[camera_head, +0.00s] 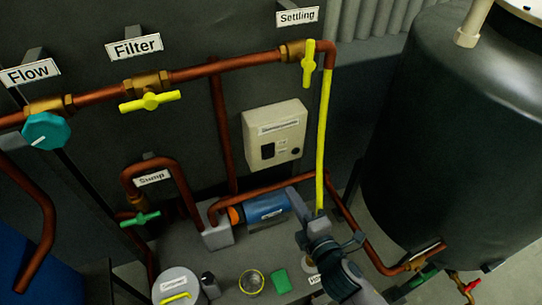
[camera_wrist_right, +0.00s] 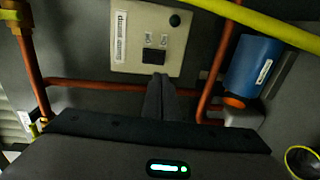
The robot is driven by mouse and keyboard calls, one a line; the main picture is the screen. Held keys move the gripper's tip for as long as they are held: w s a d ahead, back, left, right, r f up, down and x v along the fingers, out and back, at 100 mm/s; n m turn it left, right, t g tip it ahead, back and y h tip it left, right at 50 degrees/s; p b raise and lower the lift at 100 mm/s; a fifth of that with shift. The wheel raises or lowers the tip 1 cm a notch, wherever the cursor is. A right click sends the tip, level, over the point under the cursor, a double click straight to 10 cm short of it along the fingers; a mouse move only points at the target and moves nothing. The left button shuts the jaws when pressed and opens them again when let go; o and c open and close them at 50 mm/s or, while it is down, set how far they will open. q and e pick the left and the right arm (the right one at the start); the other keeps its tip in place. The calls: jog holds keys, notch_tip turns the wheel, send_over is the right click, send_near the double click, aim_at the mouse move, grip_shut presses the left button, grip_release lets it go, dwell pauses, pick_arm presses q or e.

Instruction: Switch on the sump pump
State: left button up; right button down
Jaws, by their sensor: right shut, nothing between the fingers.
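A cream control box (camera_head: 273,124) with a label is on the dark wall above the blue pump (camera_head: 266,207). The box has a black switch (camera_head: 267,151) on its lower left front. My right gripper (camera_head: 294,194) is in front of and below the box, beside the pump. My left gripper is out of view.
Copper pipes (camera_head: 225,125) and a yellow pipe (camera_head: 323,135) run around the box. Valve handles, yellow (camera_head: 150,101) and teal (camera_head: 46,131), are along the upper pipe. A large dark tank (camera_head: 440,130) fills the right. A green block (camera_head: 281,281) sits below the pump.

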dwell(0.3)
jog(key=p, duration=0.3)
send_near(269, 157)
jog(key=x, duration=0.6)
jog(key=shift+w, duration=0.15)
jog(key=shift+w+a, duration=0.1)
jog(key=shift+w+a+f+b, duration=0.1)
jog(key=shift+f+b, duration=0.25)
jog(key=shift+b, duration=0.55)
jog(key=shift+r, duration=0.3)
